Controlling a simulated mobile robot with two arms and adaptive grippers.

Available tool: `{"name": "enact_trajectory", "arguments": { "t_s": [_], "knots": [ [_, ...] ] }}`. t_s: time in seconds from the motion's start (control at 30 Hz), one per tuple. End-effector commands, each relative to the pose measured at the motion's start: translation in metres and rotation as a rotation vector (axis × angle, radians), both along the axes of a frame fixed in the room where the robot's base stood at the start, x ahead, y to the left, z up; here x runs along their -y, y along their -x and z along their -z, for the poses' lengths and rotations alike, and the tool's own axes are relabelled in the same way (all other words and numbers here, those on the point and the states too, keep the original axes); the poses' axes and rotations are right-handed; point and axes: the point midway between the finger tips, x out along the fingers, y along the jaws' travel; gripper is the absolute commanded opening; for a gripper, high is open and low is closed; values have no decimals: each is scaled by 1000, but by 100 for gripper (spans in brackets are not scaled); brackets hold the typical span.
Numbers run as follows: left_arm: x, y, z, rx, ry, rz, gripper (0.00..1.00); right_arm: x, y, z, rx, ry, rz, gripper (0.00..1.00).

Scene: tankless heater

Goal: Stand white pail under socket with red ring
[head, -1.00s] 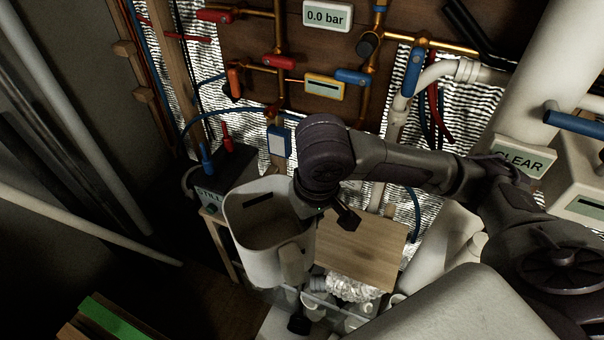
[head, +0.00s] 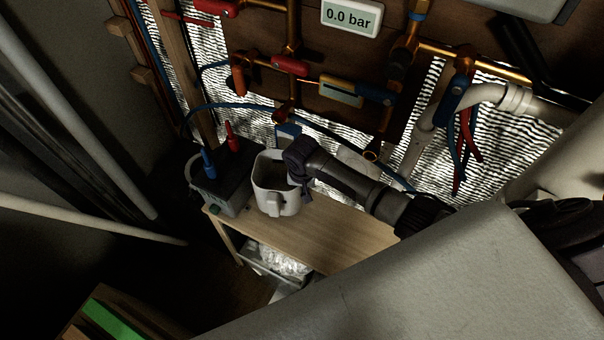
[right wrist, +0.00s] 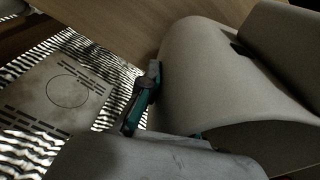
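The white pail (head: 276,203) is upright at the back of the wooden bench, beside the grey box; I cannot tell whether its base touches the bench. My right gripper (head: 306,188) is at the pail's right side, its fingertips mostly hidden in the head view. In the right wrist view the pail (right wrist: 205,85) fills the middle and right, and one dark and teal finger (right wrist: 143,98) lies against its wall. The gripper appears shut on the pail. I cannot make out a socket with a red ring for certain. My left gripper is not in view.
The wooden bench (head: 345,236) is clear right of the pail. The grey box (head: 222,183) with blue and red terminals stands close on the left. Pipes with red valve handles (head: 290,66) and a blue hose cross the wall behind. A clear bin (head: 262,262) sits below.

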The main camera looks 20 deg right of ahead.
Motion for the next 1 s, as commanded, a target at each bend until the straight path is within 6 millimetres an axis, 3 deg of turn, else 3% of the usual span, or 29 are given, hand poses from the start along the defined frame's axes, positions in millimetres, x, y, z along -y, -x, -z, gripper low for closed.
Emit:
{"name": "enact_trajectory", "arguments": {
  "t_s": [0.13,0.43,0.63,0.8,1.0],
  "knots": [
    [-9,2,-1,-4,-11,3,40,0,2,5,1,-2,3,0],
    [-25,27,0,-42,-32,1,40,1,2,4,1,-2,3,0],
    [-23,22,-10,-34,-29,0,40,-1,5,3,-4,-3,4,0],
    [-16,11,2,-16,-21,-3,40,-1,4,21,-2,-3,5,0],
    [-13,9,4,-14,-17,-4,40,-1,4,26,0,-3,4,0]
  ]
}}
